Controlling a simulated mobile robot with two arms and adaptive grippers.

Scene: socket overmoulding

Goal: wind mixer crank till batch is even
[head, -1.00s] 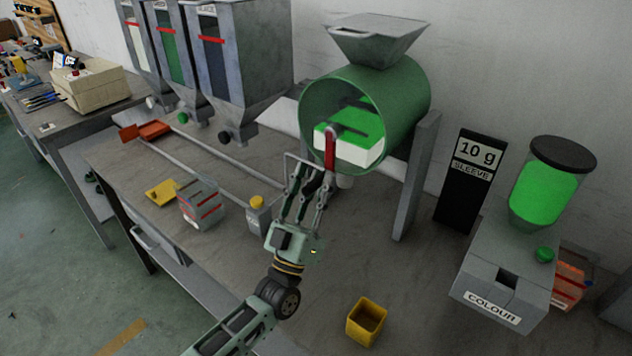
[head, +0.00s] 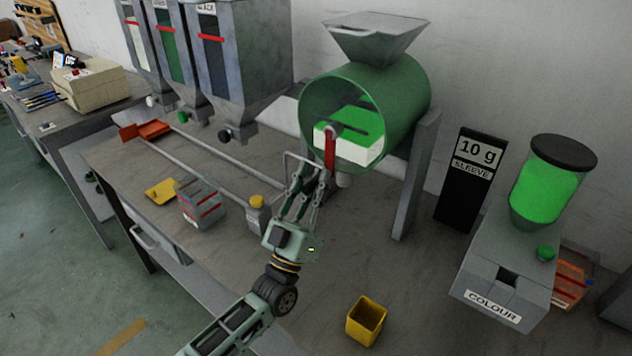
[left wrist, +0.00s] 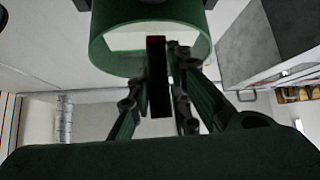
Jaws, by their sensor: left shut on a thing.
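The mixer is a green drum (head: 405,95) with a grey hopper on top, on a grey stand. Through its open front I see the batch, a bright green upper part (head: 362,122) over a white part (head: 365,152), with a dark bar across it. The two colours show as separate areas. The red crank (head: 330,150) hangs down at the drum's front; it looks dark in the left wrist view (left wrist: 157,75). My left gripper (head: 318,172) is shut on the crank near its lower end; the fingers partly hide the grip. My right gripper is out of view.
A yellow cup (head: 366,322) stands on the bench in front. A colour dispenser (head: 505,275) and a black "10 g sleeve" sign (head: 468,180) stand at right. Grey hoppers (head: 235,70) stand at left, with a small grey box (head: 200,203) before them.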

